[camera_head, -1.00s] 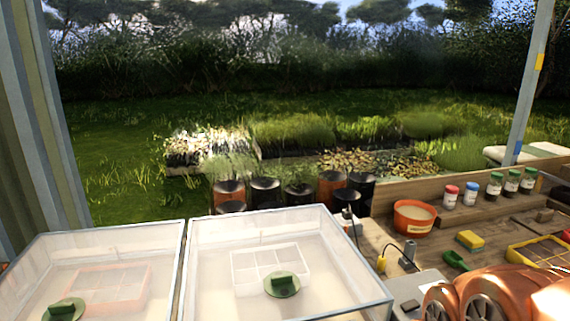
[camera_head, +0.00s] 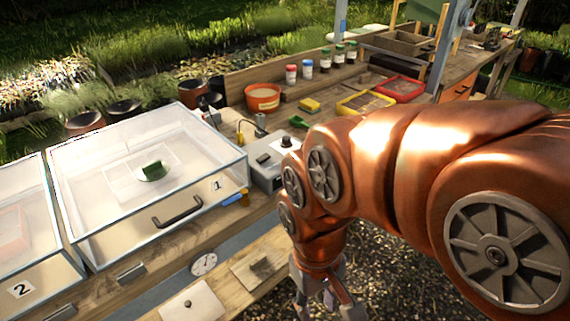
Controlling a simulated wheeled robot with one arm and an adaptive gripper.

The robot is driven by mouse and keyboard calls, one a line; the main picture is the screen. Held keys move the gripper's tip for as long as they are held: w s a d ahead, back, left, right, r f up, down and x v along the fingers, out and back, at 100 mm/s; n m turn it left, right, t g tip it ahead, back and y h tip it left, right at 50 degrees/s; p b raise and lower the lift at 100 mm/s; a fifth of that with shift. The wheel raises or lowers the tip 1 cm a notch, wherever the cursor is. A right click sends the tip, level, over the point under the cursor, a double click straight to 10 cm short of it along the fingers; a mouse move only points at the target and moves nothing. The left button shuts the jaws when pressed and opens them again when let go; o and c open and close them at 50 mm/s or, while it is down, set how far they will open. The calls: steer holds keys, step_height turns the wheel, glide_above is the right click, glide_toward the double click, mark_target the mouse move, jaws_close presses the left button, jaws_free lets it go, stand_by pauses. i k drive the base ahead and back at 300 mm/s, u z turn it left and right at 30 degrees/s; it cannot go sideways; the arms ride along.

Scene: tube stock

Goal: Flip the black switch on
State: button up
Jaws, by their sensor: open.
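A grey control box (camera_head: 270,177) stands on the bench just right of the clear case numbered 1. A small dark rectangular piece (camera_head: 263,158) on its top looks like the black switch; its position cannot be told at this size. A round black knob (camera_head: 286,141) sits farther back on the box. My gripper (camera_head: 322,303) is open and empty at the bottom of the head view, pointing down, in front of and below the box. Its fingertips are partly cut off by the frame edge. My copper arm comes in from the right.
Clear case 1 (camera_head: 150,170) and clear case 2 (camera_head: 30,250) fill the left of the bench. An orange pot (camera_head: 262,98), yellow sponge (camera_head: 310,105), red tray (camera_head: 399,90) and lidded jars (camera_head: 325,60) stand behind. A lower shelf (camera_head: 225,300) and a dial (camera_head: 204,264) are in front.

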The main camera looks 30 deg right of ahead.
mark_target(265, 156)
steer(key=z, duration=0.15)
steer(key=i, duration=0.4)
steer(key=z, duration=0.35)
steer(key=k, duration=1.3)
steer(key=u, duration=0.75)
steer(key=i, duration=0.9)
steer(key=u, duration=0.3)
